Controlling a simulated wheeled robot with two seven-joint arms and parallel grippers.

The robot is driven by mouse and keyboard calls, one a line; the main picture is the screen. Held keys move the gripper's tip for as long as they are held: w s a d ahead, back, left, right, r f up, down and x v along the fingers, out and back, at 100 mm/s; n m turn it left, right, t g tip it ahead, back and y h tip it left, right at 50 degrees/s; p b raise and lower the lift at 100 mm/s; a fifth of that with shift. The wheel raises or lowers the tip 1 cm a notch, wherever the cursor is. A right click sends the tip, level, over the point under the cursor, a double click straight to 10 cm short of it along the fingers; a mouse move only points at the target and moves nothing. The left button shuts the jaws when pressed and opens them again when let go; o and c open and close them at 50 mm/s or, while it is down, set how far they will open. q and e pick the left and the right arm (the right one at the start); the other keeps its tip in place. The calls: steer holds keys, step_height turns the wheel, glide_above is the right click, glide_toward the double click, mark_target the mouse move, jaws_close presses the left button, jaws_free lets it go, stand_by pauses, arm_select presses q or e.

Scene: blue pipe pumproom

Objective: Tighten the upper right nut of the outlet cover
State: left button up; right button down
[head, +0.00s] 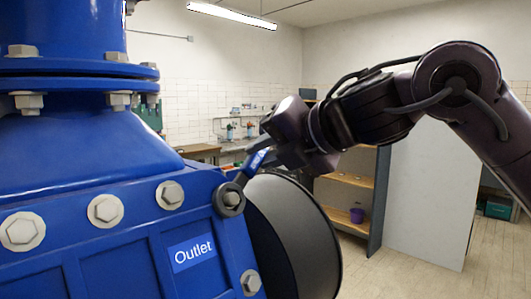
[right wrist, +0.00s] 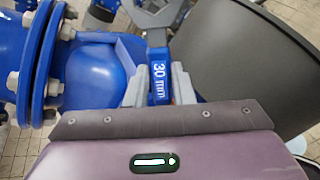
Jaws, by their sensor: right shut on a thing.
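The blue outlet cover (head: 110,245) fills the lower left of the head view, with an "Outlet" label (head: 191,253) on it. Its upper right nut (head: 231,199) sits at the corner, with the dark ring end of a wrench (head: 239,180) at it. The ring appears to be around the nut. My right gripper (head: 268,150) is shut on the wrench's blue handle, above and right of the nut. In the right wrist view the handle, marked "30 mm" (right wrist: 158,84), lies between the two grey fingers. The wrench's far end is partly cut off there. My left gripper is not in view.
A large dark cylinder (head: 290,235) stands right beside the nut, under my right gripper. More cover nuts (head: 170,195) line the top edge. A blue flanged pipe (head: 65,70) rises at the left. Shelves (head: 345,195) and open floor lie behind.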

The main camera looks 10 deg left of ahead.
steer(key=shift+r, duration=0.1)
steer(key=shift+v, duration=1.95)
